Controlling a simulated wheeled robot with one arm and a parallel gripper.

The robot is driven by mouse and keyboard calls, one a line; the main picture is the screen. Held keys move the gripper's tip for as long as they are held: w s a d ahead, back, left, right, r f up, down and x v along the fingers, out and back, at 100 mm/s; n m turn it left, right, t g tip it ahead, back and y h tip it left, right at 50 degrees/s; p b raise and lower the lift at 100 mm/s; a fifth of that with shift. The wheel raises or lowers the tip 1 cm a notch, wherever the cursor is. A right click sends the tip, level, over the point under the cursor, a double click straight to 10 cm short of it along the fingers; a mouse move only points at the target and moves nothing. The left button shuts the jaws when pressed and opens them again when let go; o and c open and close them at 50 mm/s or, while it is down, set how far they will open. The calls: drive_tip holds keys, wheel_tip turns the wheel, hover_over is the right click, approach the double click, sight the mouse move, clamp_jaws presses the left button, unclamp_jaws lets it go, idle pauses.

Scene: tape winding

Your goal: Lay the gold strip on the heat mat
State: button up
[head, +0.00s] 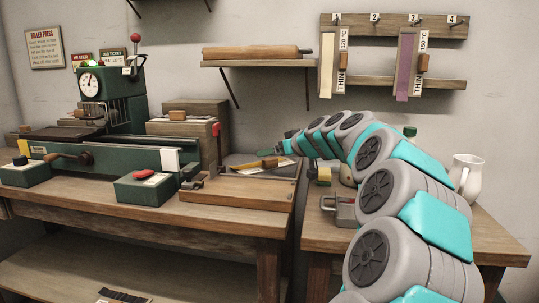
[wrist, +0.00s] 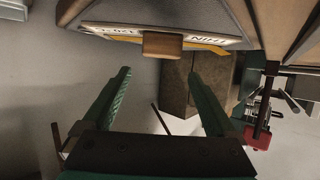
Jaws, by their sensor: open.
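The gold strip (head: 248,170) lies on what looks like the dark heat mat (head: 236,160) at the right end of the left bench. In the wrist view the strip (wrist: 206,47) shows a gold edge, a white label reading "THIN" and a wooden tab (wrist: 162,44); the dark slab (wrist: 110,12) is behind it. My gripper (wrist: 157,72) is open and empty. Its green fingers are spread either side of the tab's line, with their tips apart from the tab. In the head view my gripper (head: 277,150) is small and partly hidden by my arm.
A green winding machine (head: 100,158) fills the left bench, with a gauge press (head: 108,92) behind. A cream strip (head: 327,65) and a purple strip (head: 404,62) hang on the numbered wall rack. A metal block (head: 340,208) and white jug (head: 467,175) stand on the right bench.

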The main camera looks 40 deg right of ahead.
drive_tip(key=v, duration=0.8)
drive_tip(key=shift+s+b, duration=0.1)
drive_tip(key=shift+b, duration=0.3)
idle(1.6)
